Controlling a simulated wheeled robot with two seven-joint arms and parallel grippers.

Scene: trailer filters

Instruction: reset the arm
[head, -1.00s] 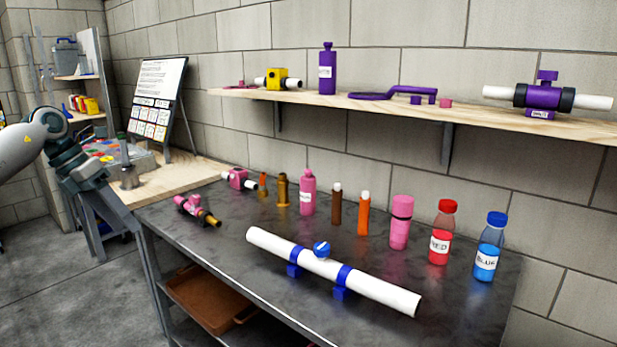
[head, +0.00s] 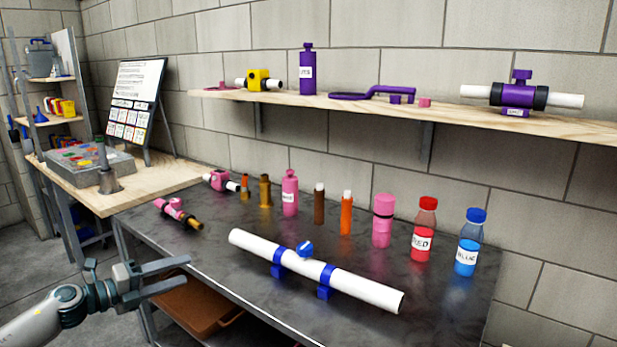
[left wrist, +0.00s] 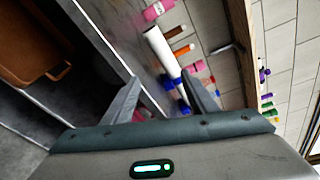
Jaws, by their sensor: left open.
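My left gripper (head: 188,274) is open and empty at the lower left of the head view, in front of the dark table's left front edge. Its two fingers point right and are spread apart. In the left wrist view the gripper (left wrist: 160,98) shows both fingers apart with nothing between them. My right gripper is not in view.
The dark table (head: 215,265) holds a white pipe (head: 350,283) in blue clamps, a red bottle (head: 424,232), a blue bottle (head: 469,243) and several pink and orange items. A wooden shelf (head: 420,115) hangs above. A brown tray (head: 195,312) lies below the tabletop.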

